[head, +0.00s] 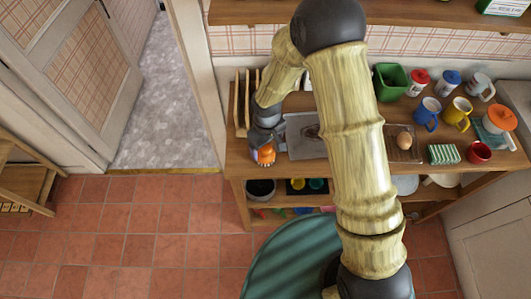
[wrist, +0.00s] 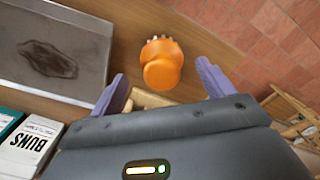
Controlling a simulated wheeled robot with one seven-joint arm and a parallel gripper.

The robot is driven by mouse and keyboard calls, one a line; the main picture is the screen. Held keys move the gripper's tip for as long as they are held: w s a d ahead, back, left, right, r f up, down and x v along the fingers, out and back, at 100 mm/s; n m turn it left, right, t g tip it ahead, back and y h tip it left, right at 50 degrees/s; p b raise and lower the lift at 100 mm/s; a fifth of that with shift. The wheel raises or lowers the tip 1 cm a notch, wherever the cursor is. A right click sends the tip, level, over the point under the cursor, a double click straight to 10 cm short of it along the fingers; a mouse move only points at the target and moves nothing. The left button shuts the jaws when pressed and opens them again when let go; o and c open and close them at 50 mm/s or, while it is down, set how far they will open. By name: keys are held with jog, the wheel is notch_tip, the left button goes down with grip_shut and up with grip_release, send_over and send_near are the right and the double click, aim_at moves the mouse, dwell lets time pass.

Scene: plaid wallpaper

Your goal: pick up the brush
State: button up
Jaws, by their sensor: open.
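The brush is a small orange knob-shaped thing (wrist: 163,68) with pale bristles showing at its far side, on the wooden counter near its front edge. In the head view the brush (head: 265,155) shows just below my gripper (head: 263,141). In the wrist view my gripper (wrist: 160,86) is open, with one purple finger on each side of the brush and space on both sides. The fingers do not touch it. How high they are above the counter is hard to tell.
A grey tray with a dark stain (wrist: 85,25) lies left of the brush in the wrist view. In the head view, a wooden rack (head: 241,102) stands behind; mugs, including a blue one (head: 427,113), are at right.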

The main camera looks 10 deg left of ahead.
aim_at(266, 146)
jog(key=shift+f, duration=0.1)
notch_tip(266, 146, down, 4)
jog(key=shift+w+a+f+p, duration=0.1)
jog(key=shift+w+p, duration=0.05)
jog(key=shift+p, duration=1.05)
jog(key=shift+a+f, duration=0.2)
jog(key=shift+f, duration=0.2)
jog(key=shift+d, duration=0.3)
jog(key=shift+s+a, duration=0.1)
jog(key=shift+s, duration=0.1)
jog(key=c, duration=1.1)
